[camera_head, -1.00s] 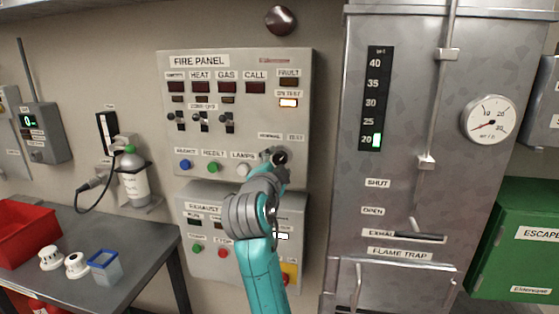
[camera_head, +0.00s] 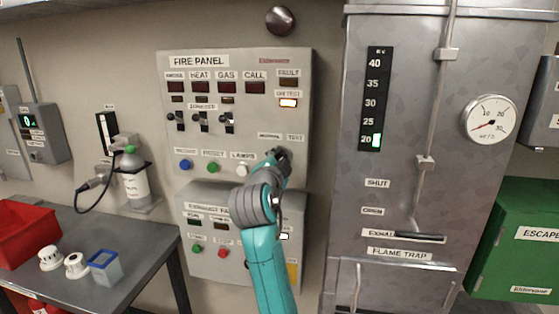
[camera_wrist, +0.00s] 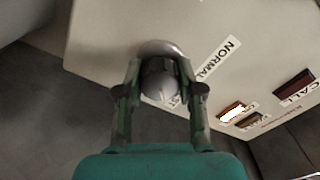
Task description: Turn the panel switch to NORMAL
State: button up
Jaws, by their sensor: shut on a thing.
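The fire panel (camera_head: 240,60) is a grey box on the wall, with its ON TEST lamp (camera_head: 288,103) lit. The panel switch (camera_wrist: 160,80) is a round metal knob with a pale mark, seen close in the wrist view. The NORMAL label (camera_wrist: 219,58) is beside it, and the other label is partly hidden by a finger. My gripper (camera_wrist: 160,88) has a finger on each side of the knob and is shut on it. In the head view my gripper (camera_head: 279,158) is at the panel's lower right, and my arm hides most of the switch.
The exhaust panel (camera_head: 195,205) is just below, partly behind my arm. Several coloured buttons, such as the white lamps button (camera_head: 242,170), lie left of the gripper. A steel cabinet (camera_head: 400,90) with a lever stands to the right. A table (camera_head: 130,245) is at lower left.

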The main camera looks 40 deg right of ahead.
jog(key=shift+n, duration=0.3)
jog(key=n, duration=0.3)
jog(key=shift+n, duration=0.3)
jog(key=n, duration=0.4)
jog(key=shift+n, duration=0.3)
jog(key=n, duration=0.4)
jog(key=shift+n, duration=2.5)
jog(key=o, duration=1.2)
jog(key=shift+c, duration=0.2)
